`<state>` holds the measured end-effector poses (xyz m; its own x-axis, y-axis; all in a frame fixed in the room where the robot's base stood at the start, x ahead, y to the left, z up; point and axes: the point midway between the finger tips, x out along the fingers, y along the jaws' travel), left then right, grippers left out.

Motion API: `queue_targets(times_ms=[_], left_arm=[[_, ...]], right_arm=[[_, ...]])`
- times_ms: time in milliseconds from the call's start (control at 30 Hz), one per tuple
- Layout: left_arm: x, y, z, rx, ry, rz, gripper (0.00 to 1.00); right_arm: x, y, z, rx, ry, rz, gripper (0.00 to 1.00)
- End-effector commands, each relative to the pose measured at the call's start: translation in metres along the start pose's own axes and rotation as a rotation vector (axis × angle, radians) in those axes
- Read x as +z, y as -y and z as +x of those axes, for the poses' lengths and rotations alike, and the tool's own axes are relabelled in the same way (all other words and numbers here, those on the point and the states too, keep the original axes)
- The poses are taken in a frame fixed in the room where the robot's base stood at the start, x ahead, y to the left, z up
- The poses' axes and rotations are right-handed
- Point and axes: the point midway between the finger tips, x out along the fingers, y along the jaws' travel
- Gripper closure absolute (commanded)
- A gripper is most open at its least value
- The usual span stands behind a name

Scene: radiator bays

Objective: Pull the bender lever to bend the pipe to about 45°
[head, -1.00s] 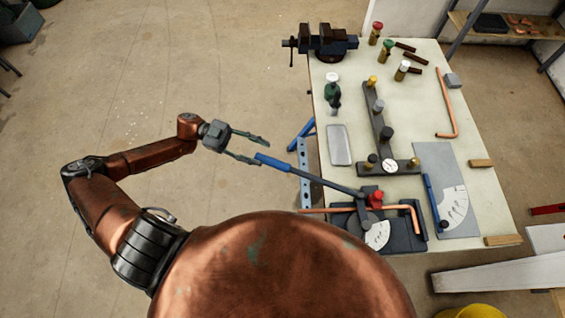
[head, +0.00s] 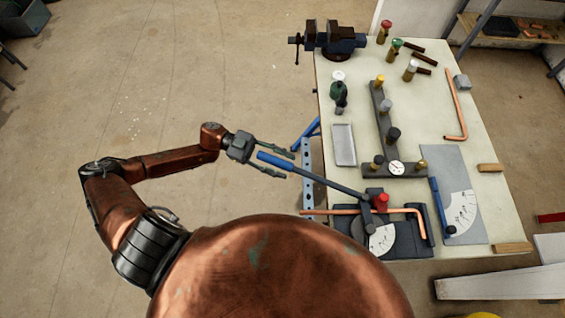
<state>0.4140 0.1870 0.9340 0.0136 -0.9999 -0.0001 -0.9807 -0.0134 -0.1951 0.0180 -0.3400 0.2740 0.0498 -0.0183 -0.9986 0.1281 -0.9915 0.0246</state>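The pipe bender (head: 398,243) sits at the near edge of the bench, with a white angle dial (head: 382,239) and a red knob (head: 382,201). Its lever (head: 335,187) points up and left, ending in a blue handle (head: 276,161) beyond the bench edge. A copper pipe (head: 345,212) lies across the bender; its right end turns toward me. My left gripper (head: 289,165) is open, with the blue handle between its two fingers. I cannot tell whether a finger touches it. My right gripper is out of view.
A gauge (head: 396,168) on a dark T-shaped fixture, a grey tray (head: 344,145) and a grey protractor plate (head: 466,172) lie on the bench. A bent copper pipe (head: 455,105) lies farther back. A vise (head: 335,40) stands at the far left.

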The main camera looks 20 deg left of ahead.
Motion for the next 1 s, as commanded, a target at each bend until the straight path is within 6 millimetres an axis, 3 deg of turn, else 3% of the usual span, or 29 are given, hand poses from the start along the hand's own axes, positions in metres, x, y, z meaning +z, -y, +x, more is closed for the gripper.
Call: queue_targets(times_ms=[267, 833, 1000], left_arm=[[0.0001, 0.0, 0.0024, 0.0, 0.0, 0.0, 0.61], [0.0002, 0.0, 0.002, 0.0, 0.0, 0.0, 0.99], [0.0002, 0.0, 0.0019, -0.001, 0.0, 0.0, 1.0]], right_arm=[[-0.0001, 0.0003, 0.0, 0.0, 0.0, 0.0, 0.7], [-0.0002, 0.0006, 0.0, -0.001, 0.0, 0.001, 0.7], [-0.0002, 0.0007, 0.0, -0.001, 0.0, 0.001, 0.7]])
